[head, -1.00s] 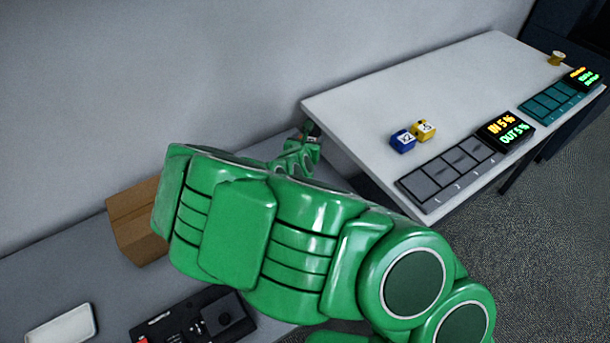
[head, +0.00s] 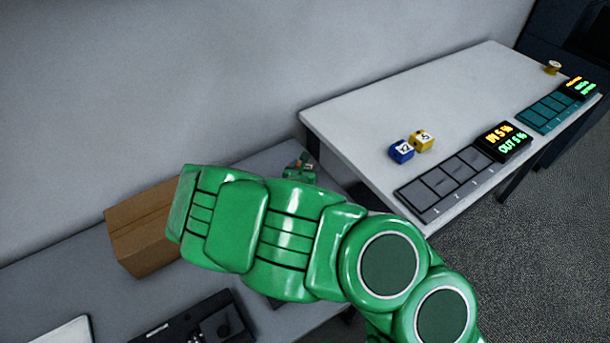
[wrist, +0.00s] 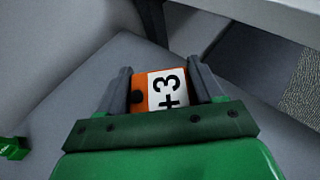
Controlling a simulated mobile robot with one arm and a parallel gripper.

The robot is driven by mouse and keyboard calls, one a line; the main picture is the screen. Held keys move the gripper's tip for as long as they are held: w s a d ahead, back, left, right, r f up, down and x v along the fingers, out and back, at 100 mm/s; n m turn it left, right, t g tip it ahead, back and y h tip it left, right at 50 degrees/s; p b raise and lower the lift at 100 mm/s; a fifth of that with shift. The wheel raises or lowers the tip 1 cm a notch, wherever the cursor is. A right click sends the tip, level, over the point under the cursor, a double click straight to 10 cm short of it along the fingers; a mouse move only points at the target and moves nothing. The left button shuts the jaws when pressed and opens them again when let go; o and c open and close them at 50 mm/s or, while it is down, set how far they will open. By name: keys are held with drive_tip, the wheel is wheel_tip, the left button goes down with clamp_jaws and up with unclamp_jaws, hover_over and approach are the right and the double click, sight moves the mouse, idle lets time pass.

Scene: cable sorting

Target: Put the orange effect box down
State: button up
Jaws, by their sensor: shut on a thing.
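The orange effect box (wrist: 141,92) shows in the wrist view with a white face marked "+3". It sits between the two grey fingers of my gripper (wrist: 160,72), which are shut on it. In the head view my gripper (head: 300,168) is small and partly hidden behind my green arm, over the grey lower desk (head: 70,273) near the left end of the white table. Whether the box touches the desk cannot be told.
The white table (head: 400,95) stands higher at right, holding a blue cube (head: 401,151), a yellow cube (head: 422,140), a grey slot strip (head: 447,182) and a teal one (head: 545,112). A cardboard box (head: 145,228) and a black device (head: 200,322) are on the lower desk.

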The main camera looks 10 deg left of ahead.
drive_tip(key=shift+f, duration=1.8)
drive_tip(key=shift+f, duration=0.2)
drive_tip(key=o, duration=1.2)
drive_tip(key=shift+c, duration=0.2)
drive_tip(key=shift+r, duration=0.2)
drive_tip(key=shift+v, duration=6)
